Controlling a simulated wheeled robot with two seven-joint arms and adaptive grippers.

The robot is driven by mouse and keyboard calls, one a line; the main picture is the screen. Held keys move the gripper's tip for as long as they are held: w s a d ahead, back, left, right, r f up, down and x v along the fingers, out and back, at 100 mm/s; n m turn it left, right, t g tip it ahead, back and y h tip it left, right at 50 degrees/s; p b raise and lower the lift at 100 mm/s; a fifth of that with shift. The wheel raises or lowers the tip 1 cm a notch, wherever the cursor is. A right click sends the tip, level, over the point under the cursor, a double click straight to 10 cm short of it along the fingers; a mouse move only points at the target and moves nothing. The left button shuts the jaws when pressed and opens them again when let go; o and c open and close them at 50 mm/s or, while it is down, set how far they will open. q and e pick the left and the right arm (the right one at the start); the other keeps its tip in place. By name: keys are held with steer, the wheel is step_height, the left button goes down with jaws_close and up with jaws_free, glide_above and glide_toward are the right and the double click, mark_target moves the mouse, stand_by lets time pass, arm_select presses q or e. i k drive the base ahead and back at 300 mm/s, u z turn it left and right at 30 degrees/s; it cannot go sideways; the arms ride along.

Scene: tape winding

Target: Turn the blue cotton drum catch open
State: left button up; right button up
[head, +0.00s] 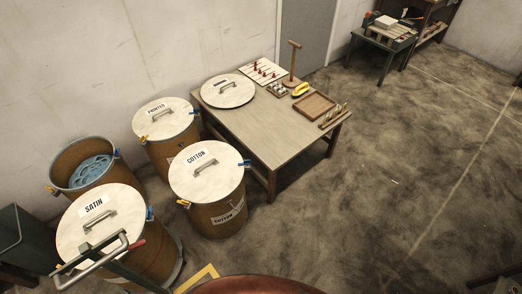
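The cotton drum (210,215) is a brown drum that stands in front of the table. Its round white lid (188,180) carries a grey handle and a label reading COTTON. The blue catch (244,163) is at the right side of the lid rim, on the side facing the table. A yellow catch (173,198) is at the left side of the same rim. Both catches are small here, and I cannot tell whether either is open or shut. Neither of my grippers is in view.
The satin drum (150,260), printed drum (165,150) and an open drum with blue contents (60,163) stand close by. A wooden table (260,135) holds a loose lid (228,93) and tray (314,105). A metal handle (100,252) overlaps the satin drum. The right floor is clear.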

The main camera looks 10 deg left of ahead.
mark_target(246, 162)
steer(key=u, duration=0.2)
steer(key=i, duration=0.65)
steer(key=u, duration=0.5)
